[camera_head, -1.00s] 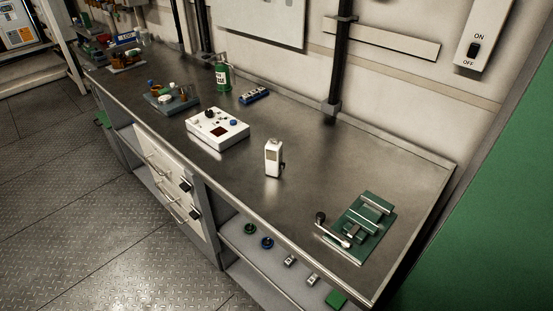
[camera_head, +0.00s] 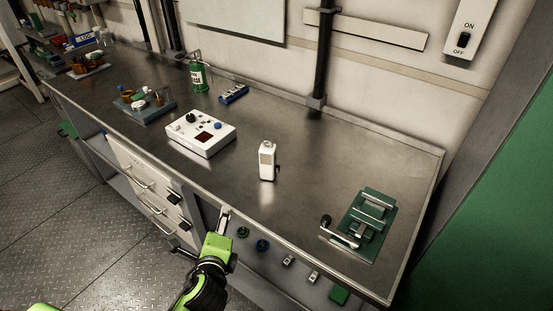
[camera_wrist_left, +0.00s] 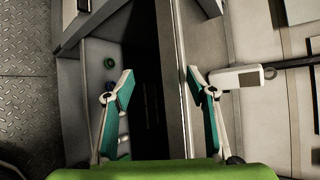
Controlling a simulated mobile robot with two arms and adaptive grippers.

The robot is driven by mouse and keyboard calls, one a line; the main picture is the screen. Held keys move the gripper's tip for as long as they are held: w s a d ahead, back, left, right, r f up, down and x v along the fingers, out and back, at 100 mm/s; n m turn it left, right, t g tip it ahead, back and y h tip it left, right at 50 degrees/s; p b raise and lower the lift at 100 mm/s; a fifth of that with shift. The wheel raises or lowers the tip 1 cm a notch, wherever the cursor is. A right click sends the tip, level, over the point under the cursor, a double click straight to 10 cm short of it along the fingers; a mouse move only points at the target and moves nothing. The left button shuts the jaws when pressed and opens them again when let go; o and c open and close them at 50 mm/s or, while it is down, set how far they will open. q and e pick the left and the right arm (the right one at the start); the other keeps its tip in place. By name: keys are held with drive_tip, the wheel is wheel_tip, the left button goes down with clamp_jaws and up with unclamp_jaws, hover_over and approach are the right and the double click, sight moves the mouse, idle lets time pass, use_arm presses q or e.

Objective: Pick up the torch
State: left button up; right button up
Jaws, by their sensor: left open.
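A small white upright device with a grey panel (camera_head: 267,161) stands on the metal bench, right of the white control box. It is the likeliest torch, but I cannot be sure. My left gripper (camera_head: 223,216) is at the bench's front edge, left of and nearer than the device. In the wrist view the left gripper (camera_wrist_left: 160,82) has its fingers spread, with nothing between them. My right gripper is not in view.
The bench (camera_head: 310,205) has free room around the white device. A green bottle (camera_head: 198,78) stands farther back. A lower shelf holds small knobs.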

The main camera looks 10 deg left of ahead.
use_arm(q)
drive_tip(key=w+d+r+m+t, duration=0.2)
drive_tip(key=w+r+m+t, duration=0.15)
drive_tip(key=r+m, duration=0.3)
drive_tip(key=m+t+h, duration=0.3)
drive_tip(key=m+h, duration=0.1)
drive_tip(key=m, duration=0.6)
approach(265, 156)
drive_tip(key=shift+m+g, duration=0.25)
drive_tip(key=w, duration=0.3)
drive_tip(key=w+p, duration=0.1)
drive_tip(key=w, duration=0.2)
drive_tip(key=shift+a+r, duration=0.1)
drive_tip(key=shift+r, duration=0.1)
drive_tip(key=shift+w+p, duration=0.3)
drive_tip(key=shift+w, duration=0.6)
drive_tip(key=w, duration=0.4)
drive_tip(key=shift+w+f, duration=0.15)
drive_tip(key=shift+w, duration=0.15)
drive_tip(key=shift+c, duration=1.4)
clamp_jaws()
drive_tip(key=shift+r, duration=0.2)
